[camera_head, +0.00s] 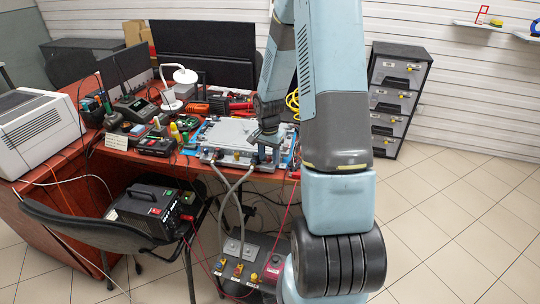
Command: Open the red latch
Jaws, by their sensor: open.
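A flat grey unit (228,132) lies on the workbench, with hose fittings along its front edge. Two grey hoses (233,195) hang from its front to a grey box (245,256) on the floor. Small red, yellow and blue parts show on the box, with a red block (272,270) at its right. I cannot tell which small red part is the red latch. My gripper (266,146) is at the right front of the grey unit, small and partly hidden by my arm. It is open, with nothing seen in it; contact with the unit cannot be told.
A chair (110,232) with a black power unit (150,208) on it stands before the bench. A lamp (182,76), tools and a white printer-like machine (36,128) crowd the bench (70,192). Thin cables hang near the hoses. Tiled floor at right is free, before a drawer cabinet (396,98).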

